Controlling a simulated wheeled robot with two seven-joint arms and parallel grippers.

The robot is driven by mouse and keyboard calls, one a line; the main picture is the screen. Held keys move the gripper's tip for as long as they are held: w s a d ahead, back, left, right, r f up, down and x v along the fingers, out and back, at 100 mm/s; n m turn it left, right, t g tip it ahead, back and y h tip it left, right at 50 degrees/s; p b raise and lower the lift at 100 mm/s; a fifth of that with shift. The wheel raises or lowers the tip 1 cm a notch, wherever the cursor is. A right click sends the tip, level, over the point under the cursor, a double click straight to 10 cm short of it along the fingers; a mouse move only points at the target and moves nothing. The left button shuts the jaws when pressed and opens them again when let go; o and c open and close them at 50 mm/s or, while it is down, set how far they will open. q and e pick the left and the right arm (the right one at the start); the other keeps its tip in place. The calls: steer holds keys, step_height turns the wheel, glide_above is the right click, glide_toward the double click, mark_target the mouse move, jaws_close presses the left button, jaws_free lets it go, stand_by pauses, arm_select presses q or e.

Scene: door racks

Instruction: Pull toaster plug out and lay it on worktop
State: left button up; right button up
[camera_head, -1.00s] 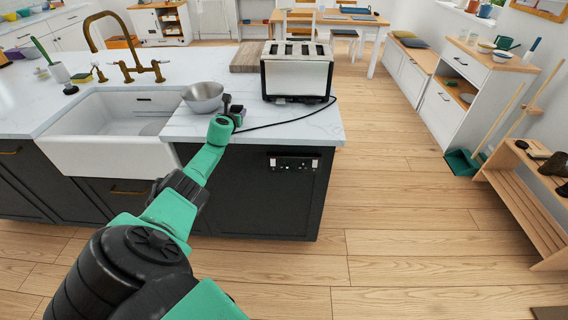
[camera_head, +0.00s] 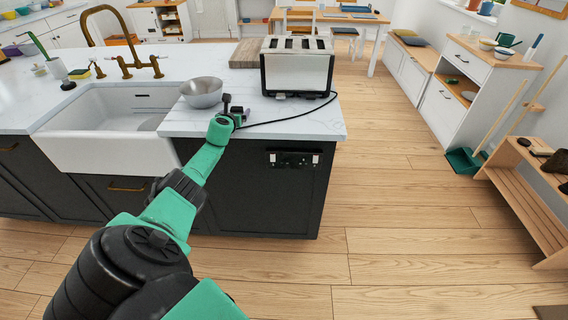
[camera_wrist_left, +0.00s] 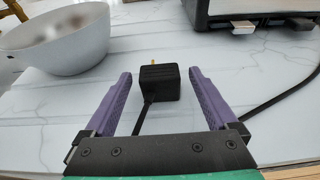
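The black toaster plug (camera_wrist_left: 158,82) lies on the white worktop (camera_wrist_left: 130,65), its brass-coloured pin pointing away from me. My left gripper (camera_wrist_left: 160,74) is open, with its purple fingers on either side of the plug and a visible gap to each. In the head view my left gripper (camera_head: 232,107) is low over the worktop's front edge and hides most of the plug. The black cord (camera_head: 285,122) runs to the silver toaster (camera_head: 297,70). The socket panel (camera_head: 293,159) on the island's dark front has no plug in it. My right gripper is out of view.
A metal bowl (camera_head: 202,93) stands just left of my left gripper, beside the sink (camera_head: 105,140). A wooden board (camera_head: 246,54) lies behind the toaster. The worktop's front right corner is clear apart from the cord. Open wooden floor lies to the right.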

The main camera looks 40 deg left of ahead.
arm_select(q)
steer(key=shift+s+d+r+p, duration=0.1)
steer(key=shift+s+r+p, duration=0.1)
steer(key=shift+p, duration=0.25)
steer(key=p+v, duration=0.6)
steer(key=shift+r+p, duration=0.2)
steer(key=shift+p, duration=0.2)
steer(key=p+v, duration=0.3)
steer(key=v, duration=0.5)
steer(key=shift+f, duration=0.3)
